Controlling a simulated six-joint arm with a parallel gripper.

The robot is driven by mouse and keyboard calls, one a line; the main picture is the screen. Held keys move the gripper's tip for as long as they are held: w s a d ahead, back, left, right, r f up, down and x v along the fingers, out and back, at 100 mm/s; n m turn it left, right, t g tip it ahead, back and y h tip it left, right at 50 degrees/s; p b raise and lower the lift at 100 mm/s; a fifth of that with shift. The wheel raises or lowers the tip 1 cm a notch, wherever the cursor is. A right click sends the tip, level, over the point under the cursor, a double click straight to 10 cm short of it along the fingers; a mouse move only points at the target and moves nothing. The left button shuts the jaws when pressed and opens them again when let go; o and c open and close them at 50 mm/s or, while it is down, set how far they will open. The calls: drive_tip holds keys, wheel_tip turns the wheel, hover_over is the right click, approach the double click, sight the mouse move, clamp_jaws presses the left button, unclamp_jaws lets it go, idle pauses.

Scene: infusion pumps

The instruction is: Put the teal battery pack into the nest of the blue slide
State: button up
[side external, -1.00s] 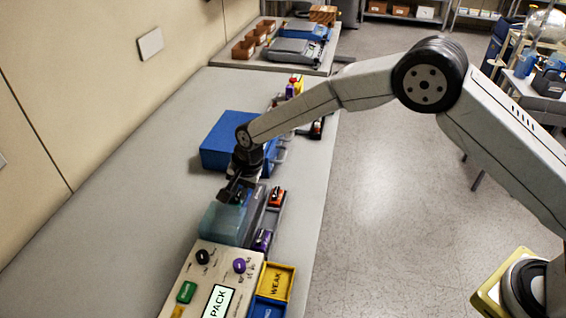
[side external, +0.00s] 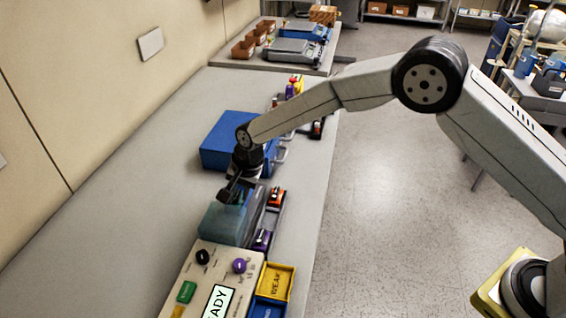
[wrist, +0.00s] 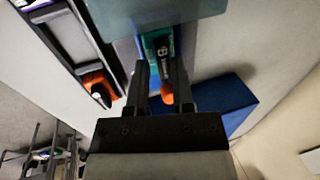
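The teal battery pack (wrist: 153,48), with a dark label and what looks like an orange tab (wrist: 167,93), lies between the fingers of my gripper (wrist: 159,65) in the wrist view. The fingertips are at its two sides; whether they press on it or stand slightly clear is not plain. A blue strip (wrist: 188,45) beside the pack may be part of the blue slide. The nest is hidden. In the side view my gripper (side external: 228,195) is low over a clear teal-tinted cover (side external: 225,224), and the pack cannot be made out.
A control panel (side external: 205,275) with knobs and a screen reading "ADY" stands in front. Yellow (side external: 277,283) and blue (side external: 266,309) trays sit beside it. A large blue box (side external: 218,140) is behind my gripper. Orange and purple items line the right. The bench's left is clear.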

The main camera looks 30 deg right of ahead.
drive_tip(key=shift+r, duration=0.1)
drive_tip(key=shift+r, duration=0.9)
drive_tip(key=o, duration=0.6)
drive_tip(key=shift+c, duration=0.2)
drive_tip(key=shift+r, duration=0.1)
drive_tip(key=shift+r, duration=1.15)
drive_tip(key=shift+r, duration=0.1)
drive_tip(key=shift+r, duration=1.4)
